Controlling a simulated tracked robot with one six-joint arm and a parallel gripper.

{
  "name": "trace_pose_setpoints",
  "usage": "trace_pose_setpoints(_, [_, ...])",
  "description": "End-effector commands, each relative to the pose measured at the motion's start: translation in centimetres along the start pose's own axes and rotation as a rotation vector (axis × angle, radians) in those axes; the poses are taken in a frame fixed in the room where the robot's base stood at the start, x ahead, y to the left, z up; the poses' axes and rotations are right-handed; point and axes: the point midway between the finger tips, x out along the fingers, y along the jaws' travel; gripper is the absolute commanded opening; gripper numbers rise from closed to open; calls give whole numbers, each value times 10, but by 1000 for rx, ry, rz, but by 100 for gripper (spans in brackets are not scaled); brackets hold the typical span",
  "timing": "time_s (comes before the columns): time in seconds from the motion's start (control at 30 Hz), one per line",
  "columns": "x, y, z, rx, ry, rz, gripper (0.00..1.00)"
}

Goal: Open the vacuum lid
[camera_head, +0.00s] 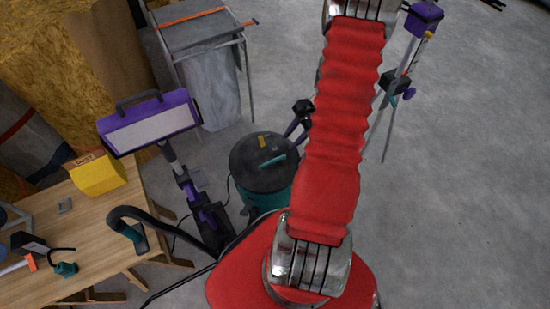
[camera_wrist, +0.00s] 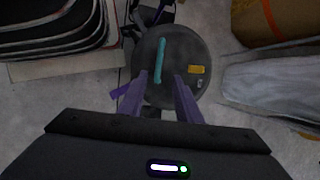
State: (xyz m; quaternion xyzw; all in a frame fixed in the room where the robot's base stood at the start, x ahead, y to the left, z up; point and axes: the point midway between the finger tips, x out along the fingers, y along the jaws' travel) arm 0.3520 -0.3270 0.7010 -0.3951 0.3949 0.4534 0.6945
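The vacuum (camera_head: 277,198) is a teal drum on the floor with a round dark lid (camera_head: 247,165). A teal handle (camera_head: 272,161) and a small yellow piece (camera_head: 262,141) are on the lid. In the wrist view the lid (camera_wrist: 178,52) lies ahead of my gripper (camera_wrist: 160,79), with the teal handle (camera_wrist: 160,60) near the line between the fingers and the yellow piece (camera_wrist: 196,69) to the right. My purple fingers are apart and empty; they overlap the lid's near edge in the picture. Their exact height above it cannot be told. The red arm hides part of my gripper in the head view.
A wooden table (camera_head: 95,225) with a yellow box (camera_head: 97,174) and tools stands at left. A purple-framed lamp (camera_head: 150,123) stands near the vacuum. A bin with a clear bag (camera_head: 210,90) is behind. A dark hose (camera_head: 135,217) runs beside the table.

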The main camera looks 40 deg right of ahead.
Motion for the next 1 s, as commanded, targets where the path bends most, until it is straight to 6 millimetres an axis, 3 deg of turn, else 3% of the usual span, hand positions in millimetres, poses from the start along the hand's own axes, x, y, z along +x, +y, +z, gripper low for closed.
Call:
trace_pose_setpoints(0.33, [19, 0, 0, -1, -1, 1, 31])
trace_pose_setpoints(1.0, [106, 1, 1, -1, -2, 3, 31])
